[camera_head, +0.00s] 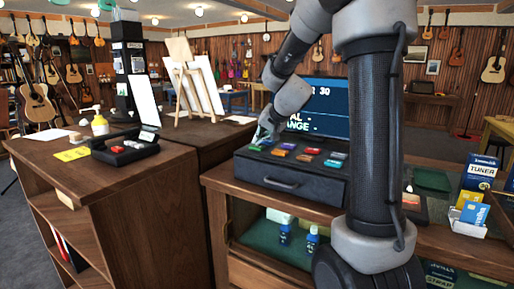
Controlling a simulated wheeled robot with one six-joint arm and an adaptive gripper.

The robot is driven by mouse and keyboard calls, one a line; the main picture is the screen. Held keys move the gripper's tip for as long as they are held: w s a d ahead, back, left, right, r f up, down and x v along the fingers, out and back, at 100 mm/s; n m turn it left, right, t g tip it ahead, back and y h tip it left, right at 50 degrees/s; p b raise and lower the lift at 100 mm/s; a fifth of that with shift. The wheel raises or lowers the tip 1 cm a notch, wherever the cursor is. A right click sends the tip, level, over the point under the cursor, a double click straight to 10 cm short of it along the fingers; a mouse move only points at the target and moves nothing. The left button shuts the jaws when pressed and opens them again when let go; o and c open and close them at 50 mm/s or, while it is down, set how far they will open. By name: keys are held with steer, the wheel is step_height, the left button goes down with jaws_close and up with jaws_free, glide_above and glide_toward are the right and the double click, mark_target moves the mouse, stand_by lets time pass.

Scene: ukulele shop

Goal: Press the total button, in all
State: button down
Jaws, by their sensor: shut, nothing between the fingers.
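The register (262,174) is a dark box with a drawer handle, standing on the wooden counter. Its top carries two rows of small coloured buttons, among them an orange one (281,153), a red one (312,151) and a blue one (305,158). Their labels are too small to read, so I cannot tell which is the total button. A blue screen (325,100) behind shows "30" and partly hidden lines ending in "AL" and "ANGE". My gripper (263,139) is shut and empty, pointing down at the left end of the buttons. I cannot tell whether it touches one.
My arm hides part of the screen and counter. On the left counter are a black card terminal (125,146), a pump bottle (99,124) and a yellow note (72,154). At right stand a tuner box (479,173) and a card holder (468,221).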

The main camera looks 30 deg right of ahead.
mark_target(259, 146)
steer(key=shift+f, duration=0.4)
stand_by(0.6)
steer(key=shift+r, duration=0.9)
steer(key=shift+r, duration=2.5)
